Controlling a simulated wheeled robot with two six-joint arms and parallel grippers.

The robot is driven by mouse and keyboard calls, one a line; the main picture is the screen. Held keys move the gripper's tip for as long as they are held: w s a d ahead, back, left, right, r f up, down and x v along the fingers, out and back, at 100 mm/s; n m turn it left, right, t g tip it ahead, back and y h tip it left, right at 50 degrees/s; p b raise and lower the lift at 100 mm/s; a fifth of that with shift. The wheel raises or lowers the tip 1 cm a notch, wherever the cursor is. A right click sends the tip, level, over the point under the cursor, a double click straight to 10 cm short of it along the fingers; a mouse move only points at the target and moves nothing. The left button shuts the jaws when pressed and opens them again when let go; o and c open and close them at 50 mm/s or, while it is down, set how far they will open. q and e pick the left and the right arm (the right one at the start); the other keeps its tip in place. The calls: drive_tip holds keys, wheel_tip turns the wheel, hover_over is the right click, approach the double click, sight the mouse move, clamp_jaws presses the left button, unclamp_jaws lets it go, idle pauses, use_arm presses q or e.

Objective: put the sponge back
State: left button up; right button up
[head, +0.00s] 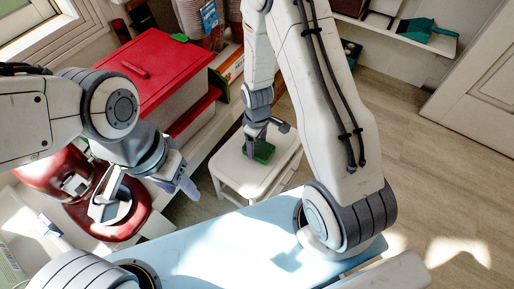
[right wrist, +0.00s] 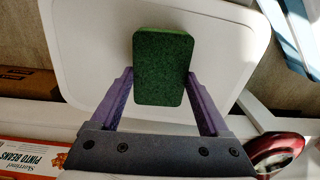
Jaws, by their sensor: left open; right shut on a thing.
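The green sponge (right wrist: 161,70) is between the two purple fingers of my right gripper (right wrist: 160,92), which is shut on it. In the head view the sponge (head: 262,151) shows at the tip of my right gripper (head: 258,138), over the white stool (head: 227,173). The stool's pale top (right wrist: 90,50) fills much of the right wrist view behind the sponge. I cannot tell whether the sponge touches the stool. My left gripper (head: 150,203) is open and empty at the left, near a red rounded appliance (head: 58,172).
A red-lidded bin (head: 165,62) stands at the back left. A box labelled pinto beans (right wrist: 28,155) lies at lower left in the right wrist view. A shelf at the upper right holds a teal dustpan (head: 428,30). The wooden floor (head: 430,140) at right is clear.

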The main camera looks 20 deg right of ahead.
sight(257, 147)
use_arm(q)
drive_tip(key=shift+f, duration=0.25)
use_arm(e)
drive_tip(key=shift+f, duration=0.4)
drive_tip(key=o, duration=1)
drive_tip(key=shift+o, duration=0.2)
wheel_tip(257, 147, up, 12)
drive_tip(key=p, duration=0.7)
drive_tip(key=s+a+r, duration=0.5)
drive_tip(key=a+r, duration=0.3)
drive_tip(key=r, duration=0.2)
use_arm(q)
wheel_tip(257, 147, up, 6)
drive_tip(key=shift+r, duration=0.25)
use_arm(e)
drive_tip(key=s+a+r, duration=0.2)
drive_tip(key=s+r, duration=0.2)
drive_tip(key=s, duration=0.2)
drive_tip(key=s+a+r+y, duration=0.1)
drive_tip(key=s+a+r, duration=0.1)
drive_tip(key=s+r, duration=0.3)
drive_tip(key=s, duration=0.2)
drive_tip(key=shift+s+r, duration=0.15)
drive_tip(key=shift+s, duration=0.15)
use_arm(q)
drive_tip(key=shift+r, duration=0.1)
use_arm(e)
drive_tip(key=shift+a+r, duration=0.1)
